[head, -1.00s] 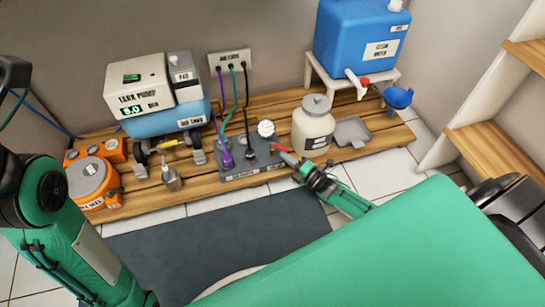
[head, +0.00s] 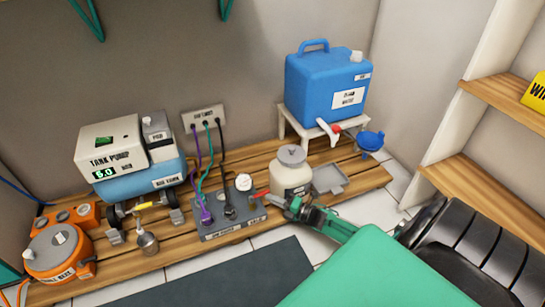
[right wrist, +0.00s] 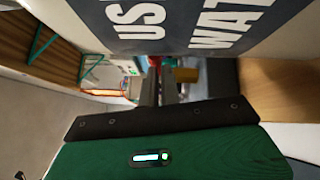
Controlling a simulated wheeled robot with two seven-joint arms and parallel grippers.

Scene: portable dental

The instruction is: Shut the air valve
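A grey valve box (head: 215,232) with hoses plugged into its top sits on the wooden pallet. A red lever (head: 262,195) sticks out at its right end, beside a white round gauge (head: 244,182). My right gripper (head: 277,200) reaches in from the right, its fingertips at or very near the lever. In the right wrist view the two fingers (right wrist: 159,82) lie close together, with a red part (right wrist: 155,60) at their tips and a brass part (right wrist: 186,75) beside. Whether they grip the red part cannot be told. My left gripper is out of view.
A white jar (head: 290,172) stands right behind my right gripper; its label fills the top of the wrist view. A grey tray (head: 330,179) and blue jug (head: 325,85) are to the right. The tank pump (head: 112,150) and a metal bottle (head: 147,243) are to the left.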

